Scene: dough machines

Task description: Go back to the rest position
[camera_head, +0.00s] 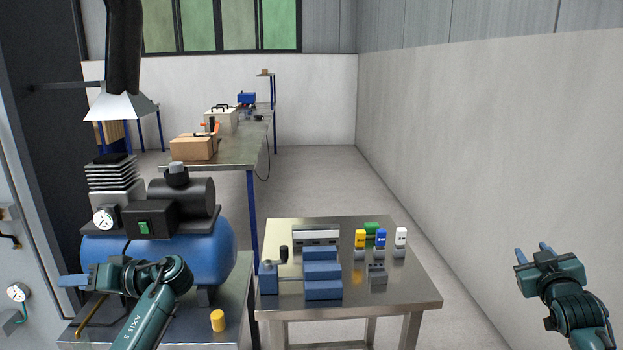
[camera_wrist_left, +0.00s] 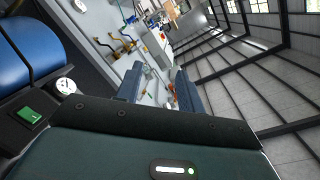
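My left gripper (camera_head: 70,282) is at the lower left of the head view, in front of the blue tank of a compressor (camera_head: 215,245), with its fingers pointing left. The left wrist view shows its two blue fingers (camera_wrist_left: 159,72) apart with nothing held between them. My right gripper (camera_head: 531,252) is at the right of the head view, in front of the pale wall. Its two fingers are apart and empty, pointing up and away. Both grippers appear clear of the tables.
A metal table (camera_head: 405,290) in the middle holds blue blocks (camera_head: 322,271) and small yellow, blue, green and white items (camera_head: 381,238). A yellow cylinder (camera_head: 217,320) stands near the compressor. A wall panel with a gauge (camera_head: 18,292) is at left. Floor between table and right wall (camera_head: 480,150) is clear.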

